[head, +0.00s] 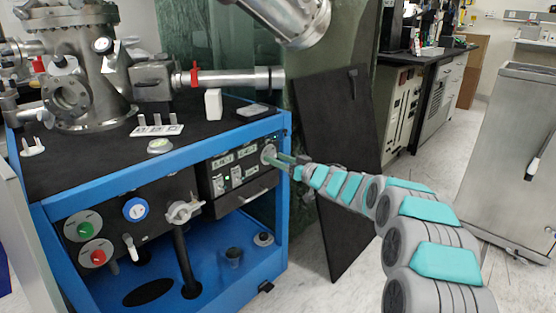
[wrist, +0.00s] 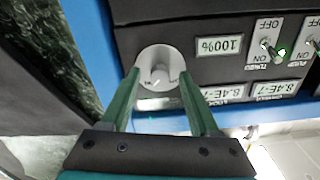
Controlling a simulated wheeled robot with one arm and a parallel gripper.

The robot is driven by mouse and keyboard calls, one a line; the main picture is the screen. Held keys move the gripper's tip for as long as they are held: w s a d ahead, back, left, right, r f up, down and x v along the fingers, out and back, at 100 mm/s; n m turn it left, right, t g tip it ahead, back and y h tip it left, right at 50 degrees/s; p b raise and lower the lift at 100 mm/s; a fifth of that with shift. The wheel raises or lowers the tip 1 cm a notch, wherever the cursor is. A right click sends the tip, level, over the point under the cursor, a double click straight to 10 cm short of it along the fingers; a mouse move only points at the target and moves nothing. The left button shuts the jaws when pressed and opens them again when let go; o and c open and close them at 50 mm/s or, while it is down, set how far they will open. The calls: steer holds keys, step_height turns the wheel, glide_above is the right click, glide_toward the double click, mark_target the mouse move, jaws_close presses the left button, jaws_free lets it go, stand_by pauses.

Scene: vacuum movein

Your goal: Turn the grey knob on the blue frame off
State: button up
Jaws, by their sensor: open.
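The grey knob (wrist: 159,68) is a round dial on the black control panel (wrist: 215,20) in the blue frame (head: 150,172). In the head view the knob (head: 268,153) is at the panel's right end. My gripper (wrist: 160,85) is open, with its two green fingers on either side of the knob's lower part. I cannot tell whether the fingers touch it. In the head view my gripper (head: 285,158) reaches the panel from the right. The knob's lettering is too small to read clearly.
Displays and toggle switches (wrist: 270,50) marked ON and OFF sit beside the knob. A valve handle (head: 183,211), a blue dial (head: 136,209) and green and red buttons (head: 83,230) are further left. A dark board (head: 335,170) leans behind my arm.

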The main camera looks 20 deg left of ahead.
jaws_close()
stand_by(0.4)
steer(key=shift+f, duration=0.1)
steer(key=shift+f+n+b, duration=0.1)
steer(key=shift+n+b, duration=4.95)
steer(key=shift+n, duration=3.95)
jaws_free()
